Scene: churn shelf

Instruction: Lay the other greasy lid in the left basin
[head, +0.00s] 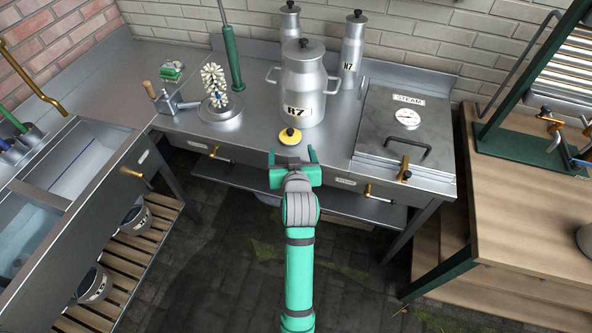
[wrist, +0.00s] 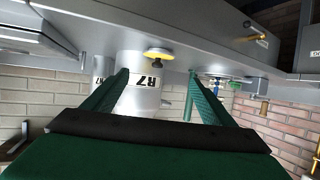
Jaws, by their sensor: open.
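A small yellow lid (head: 290,137) with a black knob lies on the steel counter in front of the large churn marked R7. It also shows between my fingertips in the wrist view (wrist: 158,52), which looks upside down. My gripper (head: 292,157) is open and empty at the counter's front edge, its fingers apart and short of the lid. It also shows in the wrist view (wrist: 157,75). I cannot tell whether a lid lies in either.
The R7 churn (head: 302,90) stands right behind the lid, with two slimmer churns behind it. A steam box (head: 405,125) stands at the right of the counter. A brush stand (head: 218,100) stands to the left. Dark floor lies open below my arm.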

